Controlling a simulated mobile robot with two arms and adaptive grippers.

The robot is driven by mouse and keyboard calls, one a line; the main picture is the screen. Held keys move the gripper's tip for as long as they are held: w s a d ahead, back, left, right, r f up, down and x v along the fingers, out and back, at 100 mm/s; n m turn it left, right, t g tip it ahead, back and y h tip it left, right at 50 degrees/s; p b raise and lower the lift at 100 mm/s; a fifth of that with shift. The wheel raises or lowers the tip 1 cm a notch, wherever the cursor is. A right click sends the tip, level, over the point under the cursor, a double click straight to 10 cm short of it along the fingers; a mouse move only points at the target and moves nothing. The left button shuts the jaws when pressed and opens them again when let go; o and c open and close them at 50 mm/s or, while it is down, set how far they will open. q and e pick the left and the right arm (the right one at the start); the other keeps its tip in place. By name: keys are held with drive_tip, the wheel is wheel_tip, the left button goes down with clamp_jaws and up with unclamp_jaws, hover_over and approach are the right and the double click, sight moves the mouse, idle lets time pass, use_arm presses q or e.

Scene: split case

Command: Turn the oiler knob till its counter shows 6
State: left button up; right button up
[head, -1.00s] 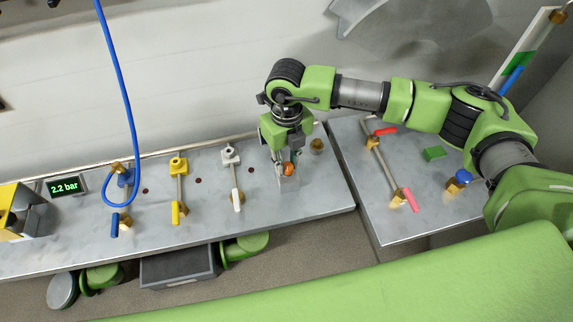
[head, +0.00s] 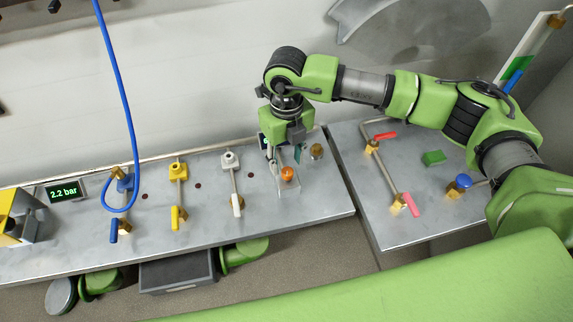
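The orange knob (head: 287,173), which I take for the oiler knob, sits on a clear or pale block (head: 288,188) on the right part of the left metal bench. My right gripper (head: 285,156) points down just behind the knob. Its two fingers are apart, with nothing seen between them, and the knob shows clear of them. A small dark panel (head: 263,141) shows partly beside the gripper, perhaps the counter; its number is hidden or too small to read. My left gripper is not in view.
Yellow (head: 179,216), white (head: 237,205) and blue (head: 114,230) valve handles stand left of the knob. A brass fitting (head: 317,150) is close to its right. A display (head: 63,191) reads 2.2 bar.

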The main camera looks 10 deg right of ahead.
sight(287, 170)
wheel_tip(287, 170, up, 9)
drive_tip(key=shift+f, duration=0.2)
idle(0.4)
